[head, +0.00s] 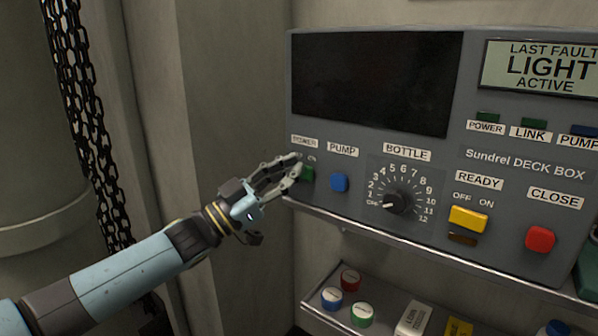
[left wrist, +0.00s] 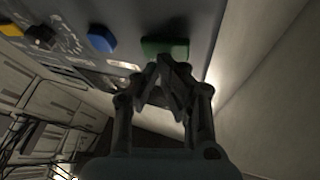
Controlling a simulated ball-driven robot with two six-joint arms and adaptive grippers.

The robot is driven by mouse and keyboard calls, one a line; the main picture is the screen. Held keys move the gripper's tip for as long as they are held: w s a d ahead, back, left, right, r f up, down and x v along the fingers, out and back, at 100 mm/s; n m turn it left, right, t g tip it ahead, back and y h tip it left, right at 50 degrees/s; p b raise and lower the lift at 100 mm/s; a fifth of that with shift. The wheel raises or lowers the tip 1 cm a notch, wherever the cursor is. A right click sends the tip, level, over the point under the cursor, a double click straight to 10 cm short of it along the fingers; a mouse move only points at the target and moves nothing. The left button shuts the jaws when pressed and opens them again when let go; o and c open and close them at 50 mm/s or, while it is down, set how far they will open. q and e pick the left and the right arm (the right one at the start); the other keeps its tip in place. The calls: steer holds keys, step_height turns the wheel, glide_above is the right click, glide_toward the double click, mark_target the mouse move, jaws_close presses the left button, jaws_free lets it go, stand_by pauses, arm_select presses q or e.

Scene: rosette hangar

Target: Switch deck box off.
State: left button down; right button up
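The grey Sundrel deck box (head: 360,150) is mounted on the wall, with a dark screen (head: 375,82) and several labelled controls. A green button (head: 308,173) sits under the POWER label at its left end and is partly covered by my left gripper (head: 297,165). In the left wrist view the green button (left wrist: 165,47) is just beyond the fingertips (left wrist: 172,65). These fingers are together with nothing between them. The tips are at or very near the button; I cannot tell whether they touch it. My right gripper is not in view.
A blue PUMP button (head: 340,182), the BOTTLE dial (head: 396,201), a yellow READY switch (head: 468,217) and a red CLOSE button (head: 540,239) are to the right. A shelf below holds several round caps (head: 350,280). A chain (head: 90,120) hangs at left.

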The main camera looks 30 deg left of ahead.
arm_select(q)
steer(key=shift+s+d, duration=0.1)
steer(key=shift+d, duration=0.05)
steer(key=shift+s+d+f+p, duration=0.1)
steer(key=shift+s+p, duration=0.2)
steer(key=shift+p, duration=0.05)
steer(key=shift+s, duration=0.2)
steer(key=shift+s, duration=0.1)
steer(key=s+p, duration=0.2)
steer(key=s, duration=0.3)
steer(key=shift+d+p, duration=0.1)
steer(key=shift+p, duration=0.25)
stand_by(0.3)
